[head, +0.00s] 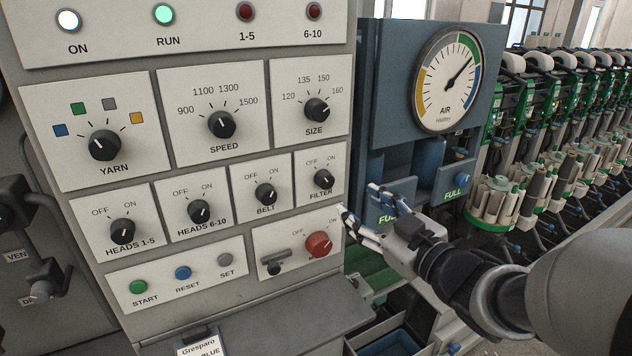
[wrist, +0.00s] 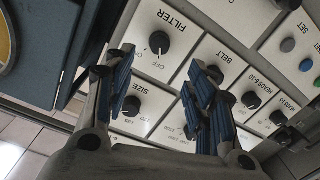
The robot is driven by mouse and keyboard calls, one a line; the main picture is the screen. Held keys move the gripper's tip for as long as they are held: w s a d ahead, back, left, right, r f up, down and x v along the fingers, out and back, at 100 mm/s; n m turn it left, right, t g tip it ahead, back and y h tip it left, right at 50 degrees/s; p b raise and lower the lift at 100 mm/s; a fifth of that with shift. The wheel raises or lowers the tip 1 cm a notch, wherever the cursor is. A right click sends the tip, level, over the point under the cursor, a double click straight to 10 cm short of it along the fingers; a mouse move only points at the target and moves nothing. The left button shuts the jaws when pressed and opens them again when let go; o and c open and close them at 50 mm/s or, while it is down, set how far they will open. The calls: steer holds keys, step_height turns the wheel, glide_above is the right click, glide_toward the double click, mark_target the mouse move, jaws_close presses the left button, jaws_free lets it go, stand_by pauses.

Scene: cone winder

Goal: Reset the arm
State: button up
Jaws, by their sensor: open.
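My gripper (head: 362,203) is in front of the right edge of the control panel (head: 215,243), beside the FILTER knob (head: 324,180) and above the red knob (head: 319,244). Its two fingers are spread with nothing between them. In the wrist view the gripper (wrist: 160,90) shows blue-padded fingers apart, with the panel behind them upside down. The FILTER knob (wrist: 160,43) and BELT knob (wrist: 209,70) show beyond the fingertips. The SIZE knob (wrist: 131,105) is partly behind a finger. I see no contact with the panel, but the exact gap is unclear.
A blue cabinet with an AIR gauge (head: 447,82) and bins marked FULL (head: 455,181) stands just behind my gripper. A row of green winding heads (head: 575,110) runs along the right. The ON lamp (head: 68,20) and RUN lamp (head: 164,14) are lit.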

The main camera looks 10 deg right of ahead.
stand_by(0.3)
steer(key=d+m+g+h, duration=0.1)
steer(key=d+m+h, duration=0.3)
steer(key=d+h, duration=0.15)
steer(key=s+a+f+m+g+h, duration=0.1)
steer(key=s+f+g, duration=0.1)
steer(key=s, duration=0.4)
steer(key=s+a+f+m+g+h, duration=0.1)
steer(key=s+f+m+g+h, duration=0.1)
steer(key=s, duration=0.4)
steer(key=shift+a+f+g, duration=0.15)
steer(key=shift+f+g, duration=0.5)
steer(key=shift+g, duration=0.35)
steer(key=s+a+f+g, duration=0.1)
steer(key=s+a, duration=0.1)
steer(key=s, duration=0.2)
steer(key=s+a+f+g+y, duration=0.1)
steer(key=s+a+f+g, duration=0.1)
steer(key=s, duration=0.3)
steer(key=s+a+f+g+y, duration=0.1)
steer(key=s+a, duration=0.2)
steer(key=s, duration=0.1)
steer(key=shift+s+a+f+m+g+y, duration=0.1)
steer(key=shift+s+f+m+g+y, duration=0.1)
steer(key=shift+f+m+g+y, duration=0.15)
steer(key=shift+c, duration=0.2)
